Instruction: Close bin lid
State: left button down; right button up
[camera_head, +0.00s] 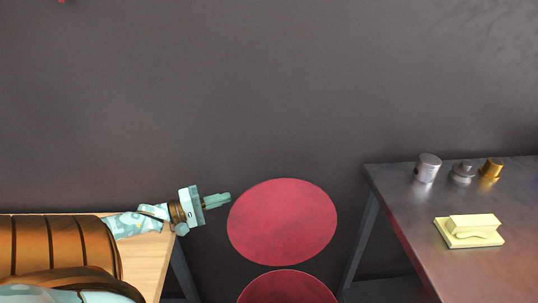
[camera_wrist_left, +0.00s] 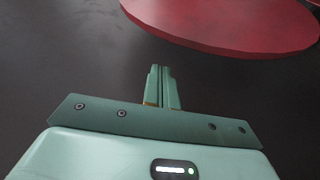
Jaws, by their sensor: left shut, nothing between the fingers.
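The red round bin lid (camera_head: 282,222) stands raised behind the bin in the head view, its broad face toward me. The red bin (camera_head: 287,288) shows below it, cut off by the bottom edge, so most of its body is out of view. My left gripper (camera_head: 228,199) is shut and empty, just left of the lid's upper left edge; I cannot tell whether it touches. In the left wrist view the shut fingers (camera_wrist_left: 162,69) point forward, with the red lid (camera_wrist_left: 235,25) beyond them at the upper right and a dark gap between. My right gripper is not in view.
A wooden table (camera_head: 146,258) lies under my left arm. A dark metal table (camera_head: 400,200) stands at the right, bearing several small metal parts and a pale yellow block-like object (camera_head: 470,231). A dark wall (camera_head: 270,90) is behind.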

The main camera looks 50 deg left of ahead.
pick_arm(q)
jog(key=b+x, duration=0.4)
jog(key=x, duration=0.6)
jog(key=shift+w+r, duration=0.15)
jog(key=shift+w, duration=0.15)
jog(key=shift+s+d, duration=0.1)
jog(key=shift+d, duration=0.05)
